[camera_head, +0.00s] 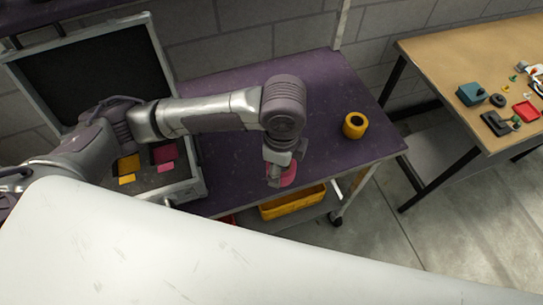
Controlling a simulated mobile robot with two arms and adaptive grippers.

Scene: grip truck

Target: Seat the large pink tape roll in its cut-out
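The large pink tape roll (289,174) is near the front edge of the purple cart top, partly hidden by my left gripper. My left gripper (274,178) points down right at the roll. The frame does not show whether its fingers are closed on it. An open case (197,190) stands at the left of the cart, its lid raised behind. In its dark foam are a large pink patch (165,153) and a yellow patch (128,163), with smaller ones in front. My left arm crosses above the case and hides part of it. My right gripper is not in view.
A yellow tape roll (355,125) stands at the right of the purple cart top (225,90). A yellow bin (292,203) sits on the shelf below. A wooden table (450,60) with several small items is at the right. The cart top's back middle is clear.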

